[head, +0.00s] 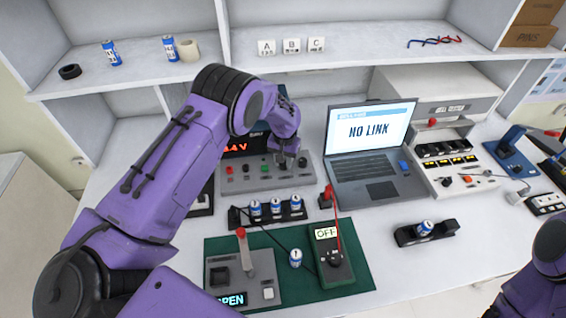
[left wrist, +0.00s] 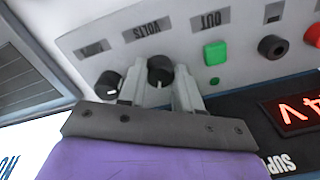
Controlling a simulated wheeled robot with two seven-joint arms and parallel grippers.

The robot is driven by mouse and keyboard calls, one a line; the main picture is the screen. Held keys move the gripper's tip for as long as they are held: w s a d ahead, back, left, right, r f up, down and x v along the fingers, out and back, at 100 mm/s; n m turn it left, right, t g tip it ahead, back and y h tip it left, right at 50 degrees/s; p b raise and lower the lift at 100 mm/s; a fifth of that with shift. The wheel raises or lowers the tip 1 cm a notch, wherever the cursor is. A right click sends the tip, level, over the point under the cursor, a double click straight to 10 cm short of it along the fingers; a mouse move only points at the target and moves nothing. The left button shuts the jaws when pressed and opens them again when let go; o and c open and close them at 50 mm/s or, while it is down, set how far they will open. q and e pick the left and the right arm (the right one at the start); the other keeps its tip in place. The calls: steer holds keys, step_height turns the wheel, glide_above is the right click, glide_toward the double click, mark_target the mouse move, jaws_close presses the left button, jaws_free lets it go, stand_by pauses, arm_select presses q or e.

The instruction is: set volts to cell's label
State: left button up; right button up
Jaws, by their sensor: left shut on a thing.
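The power supply (head: 240,182) stands at the back of the bench, with a red display (head: 239,146) whose visible part ends in "4 V"; my arm hides part of it. My left gripper (head: 291,160) is at the right of its panel. In the left wrist view, the fingers of my left gripper (left wrist: 158,92) are around the black knob (left wrist: 160,68) by the VOLTS label (left wrist: 146,30). A blue and white cell (head: 425,228) lies in a black holder (head: 442,229) at right; another cell (head: 295,258) is on the green mat (head: 355,283). Their labels are too small to read.
Several cells stand in a black rack (head: 267,218) before the supply. A meter (head: 333,262) reading OFF and a grey tester (head: 240,278) with a red-tipped lever sit on the mat. A laptop (head: 372,150) showing NO LINK is right of the supply. White bench lies clear around the holder.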

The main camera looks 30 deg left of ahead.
arm_select(q)
steer(key=m, duration=0.2)
steer(key=m+b, duration=0.1)
steer(key=m, duration=0.3)
steer(key=shift+s+f, duration=0.2)
steer(key=shift+f, duration=0.1)
steer(key=m+b, duration=0.1)
steer(key=m, duration=0.5)
steer(key=shift+m, duration=0.4)
steer(key=o, duration=1)
steer(key=shift+o, duration=0.2)
steer(key=shift+w, duration=0.15)
steer(key=shift+r, duration=0.1)
